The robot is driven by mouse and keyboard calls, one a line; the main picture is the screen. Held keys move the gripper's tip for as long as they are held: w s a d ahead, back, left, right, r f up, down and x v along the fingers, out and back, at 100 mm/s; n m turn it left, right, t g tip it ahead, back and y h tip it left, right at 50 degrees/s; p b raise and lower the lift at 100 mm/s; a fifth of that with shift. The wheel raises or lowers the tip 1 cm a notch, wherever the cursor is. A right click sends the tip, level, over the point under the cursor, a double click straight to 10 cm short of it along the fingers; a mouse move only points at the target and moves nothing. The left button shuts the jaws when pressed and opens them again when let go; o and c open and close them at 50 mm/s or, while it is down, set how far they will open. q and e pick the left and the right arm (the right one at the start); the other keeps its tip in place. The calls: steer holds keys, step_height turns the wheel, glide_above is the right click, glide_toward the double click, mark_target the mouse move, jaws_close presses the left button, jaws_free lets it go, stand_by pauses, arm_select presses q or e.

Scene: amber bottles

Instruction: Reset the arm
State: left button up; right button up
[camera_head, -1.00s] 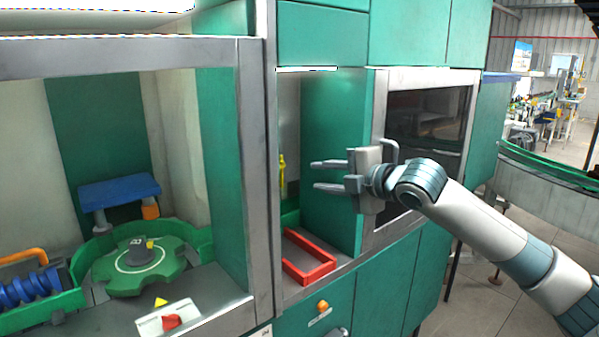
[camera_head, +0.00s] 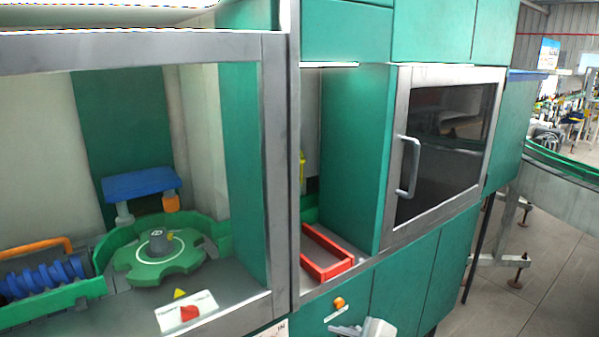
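No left gripper or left arm shows in the head view. Of my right arm only a small grey-white part shows at the bottom edge, right of the orange knob; I cannot make out its fingers, so I cannot tell its grip. No amber bottle can be made out clearly. A yellow object (camera_head: 302,172), partly hidden by the frame post, stands at the back of the middle bay.
A red tray frame (camera_head: 328,255) lies in the middle bay. The left bay holds a green star wheel (camera_head: 155,268), a blue block (camera_head: 140,185) and a blue screw (camera_head: 42,279). A dark-windowed door (camera_head: 440,140) with a grey handle (camera_head: 411,168) is closed. Open floor lies right.

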steer(key=s+d+f+m+g+h, duration=0.2)
steer(key=s+d+f+m, duration=0.3)
steer(key=s, duration=0.7)
steer(key=s+d+f+m+g+h, duration=0.2)
steer(key=s+d+f+m, duration=0.25)
steer(key=s+f, duration=0.55)
steer(key=s+d+f+m+g+h, duration=0.2)
steer(key=s+d+f+m, duration=0.25)
steer(key=s, duration=0.85)
step_height(320, 180, down, 29)
steer(key=s+n+g, duration=0.1)
steer(key=s, duration=0.1)
steer(key=s+d+f, duration=0.2)
steer(key=s+f, duration=0.6)
steer(key=s+d+f+g, duration=0.1)
steer(key=s+d+f, duration=0.1)
steer(key=s+f, duration=0.6)
steer(key=shift+s+f, duration=0.4)
steer(key=shift+s, duration=0.3)
